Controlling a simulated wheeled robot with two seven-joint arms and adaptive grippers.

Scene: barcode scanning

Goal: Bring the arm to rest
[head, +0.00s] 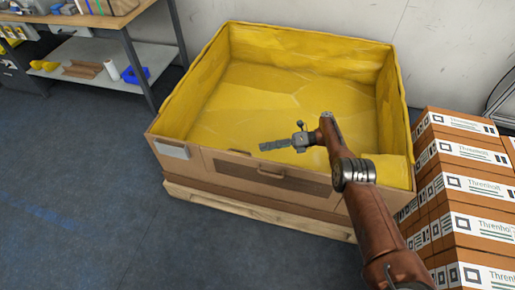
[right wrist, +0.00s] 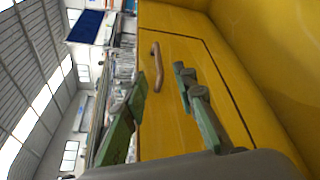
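My right arm reaches in from the lower right of the head view, over the front of a big yellow-lined crate (head: 290,95). My right gripper (head: 270,146) hangs above the crate's inside, near its front wall, and points left. In the right wrist view the two green-grey fingers of the right gripper (right wrist: 162,82) stand apart with nothing held between them. Behind them are a yellow wall (right wrist: 185,140) and a brown handle (right wrist: 157,66). My left arm and left gripper are not in view.
The crate stands on a wooden pallet (head: 255,211). Several brown cartons (head: 465,190) with white labels are stacked at the right, close to my arm. A workbench with a lower shelf (head: 100,62) stands at the upper left. The blue floor (head: 90,190) at the left is clear.

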